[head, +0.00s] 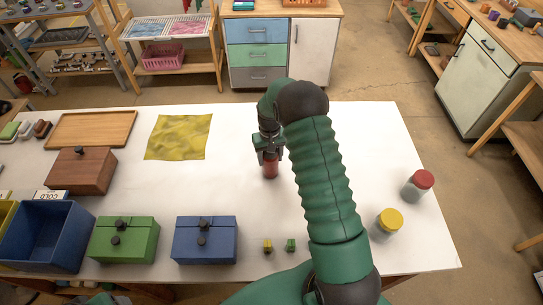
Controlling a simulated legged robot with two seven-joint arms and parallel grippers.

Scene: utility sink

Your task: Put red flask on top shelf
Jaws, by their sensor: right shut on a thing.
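A small red flask (270,171) is at the middle of the white table (340,112), upright. My right gripper (269,152) is above it, pointing down and shut on its upper part. The fingers hide the flask's top. I cannot tell whether the flask's base touches the table or is slightly above it. A wooden shelf rack (176,64) with trays stands behind the table at the upper left, and a grey shelf unit (75,68) stands farther left. My left gripper does not show.
A yellow cloth (179,137), wooden tray (92,129), brown box (81,172), green box (123,240) and blue box (205,240) occupy the left side. Yellow-lidded (388,221) and red-lidded (422,180) jars stand right of my arm. The table's back middle is clear.

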